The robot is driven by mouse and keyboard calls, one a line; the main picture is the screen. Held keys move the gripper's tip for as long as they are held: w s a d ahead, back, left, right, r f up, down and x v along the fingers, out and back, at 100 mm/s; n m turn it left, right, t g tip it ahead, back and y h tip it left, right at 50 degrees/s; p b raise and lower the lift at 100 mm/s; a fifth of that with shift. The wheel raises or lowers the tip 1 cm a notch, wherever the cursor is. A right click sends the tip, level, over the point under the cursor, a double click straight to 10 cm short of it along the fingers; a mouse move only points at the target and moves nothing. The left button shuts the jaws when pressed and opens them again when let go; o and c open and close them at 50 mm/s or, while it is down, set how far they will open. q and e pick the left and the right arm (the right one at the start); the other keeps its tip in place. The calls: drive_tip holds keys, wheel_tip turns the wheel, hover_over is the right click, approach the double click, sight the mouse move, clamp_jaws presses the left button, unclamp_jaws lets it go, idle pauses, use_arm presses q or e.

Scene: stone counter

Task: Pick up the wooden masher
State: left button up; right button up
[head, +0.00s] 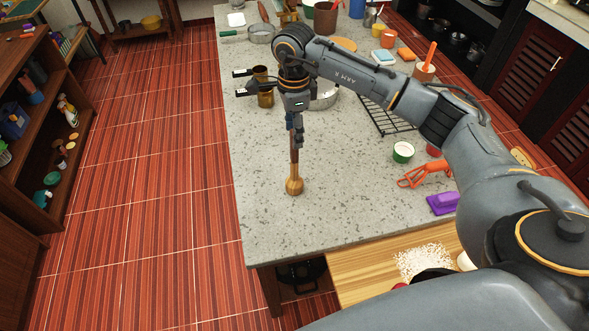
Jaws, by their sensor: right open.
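The wooden masher (294,185) is on the stone counter near its left front part, with a rounded light-wood head toward me and a darker handle reaching up to my gripper. I cannot tell whether it stands or lies. My right gripper (296,132) points down at the far end of the handle, with its fingers open. The fingers overlap the handle's end in the picture; whether they touch it is not clear. My left gripper is not in view.
Brown cups (264,97) stand behind my right wrist. A black wire rack (385,118), a green-and-white cup (403,152), an orange tool (428,173) and a purple item (443,203) lie to the right. The counter (350,205) around the masher is clear.

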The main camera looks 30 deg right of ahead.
sight(294, 164)
drive_tip(key=shift+s+f+p, duration=0.1)
drive_tip(key=shift+f+p, duration=0.2)
drive_tip(key=shift+p, duration=0.1)
wheel_tip(294, 164, down, 3)
drive_tip(key=shift+f+p, duration=0.2)
drive_tip(key=shift+p, duration=0.8)
drive_tip(key=shift+f, duration=0.55)
clamp_jaws()
